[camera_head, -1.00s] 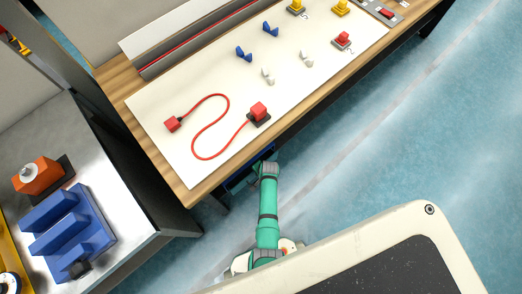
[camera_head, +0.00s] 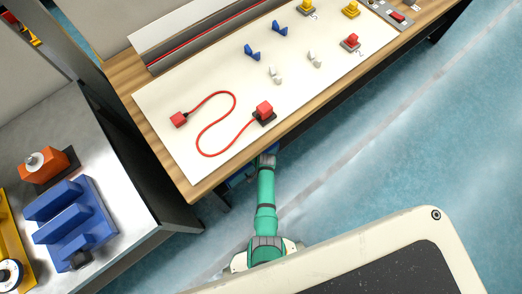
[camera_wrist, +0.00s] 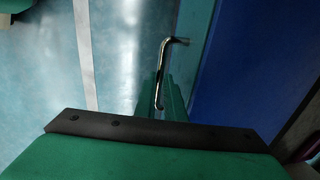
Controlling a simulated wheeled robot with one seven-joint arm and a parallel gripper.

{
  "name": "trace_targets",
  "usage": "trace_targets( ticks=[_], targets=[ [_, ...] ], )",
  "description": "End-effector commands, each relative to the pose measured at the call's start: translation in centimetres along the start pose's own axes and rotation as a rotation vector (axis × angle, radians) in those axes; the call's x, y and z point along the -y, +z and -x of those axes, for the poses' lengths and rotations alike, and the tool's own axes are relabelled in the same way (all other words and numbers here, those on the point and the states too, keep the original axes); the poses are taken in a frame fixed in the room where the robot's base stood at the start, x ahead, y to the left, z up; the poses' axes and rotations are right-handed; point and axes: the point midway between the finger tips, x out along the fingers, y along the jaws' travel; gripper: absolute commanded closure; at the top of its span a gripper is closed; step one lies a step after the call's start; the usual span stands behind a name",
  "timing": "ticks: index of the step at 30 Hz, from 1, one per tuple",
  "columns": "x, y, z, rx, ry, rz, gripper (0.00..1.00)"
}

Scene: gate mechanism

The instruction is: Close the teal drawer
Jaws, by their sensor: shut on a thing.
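The teal drawer shows in the wrist view as a narrow teal front (camera_wrist: 202,45) right of centre, with a bent metal handle (camera_wrist: 166,62) on it. My gripper (camera_wrist: 162,88) has its green fingers shut on the lower part of this handle. A large blue panel (camera_wrist: 260,60) lies right beside the teal front. In the head view my arm reaches under the table's front edge, and the tabletop hides the gripper and the teal drawer. How far the drawer stands out cannot be told.
A wooden worktable (camera_head: 190,188) with a white board stands above my gripper. A metal side bench (camera_head: 130,205) with a blue block stands at left. Open blue floor (camera_head: 400,150) lies at right.

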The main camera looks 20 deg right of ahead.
Motion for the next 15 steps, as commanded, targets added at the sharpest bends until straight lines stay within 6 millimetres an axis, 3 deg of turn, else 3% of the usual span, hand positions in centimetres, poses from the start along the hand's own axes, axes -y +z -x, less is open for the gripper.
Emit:
trace_targets(
  ticks=[1, 4, 15],
  targets=[
    [0.79, 0.05, 0.14, -0.001, -0.013, 0.005, 1.0],
    [0.8, 0.05, 0.15, -0.001, -0.014, 0.004, 0.72],
    [0.37, -0.12, 0.11, -0.001, -0.009, -0.002, 0.72]
  ],
)
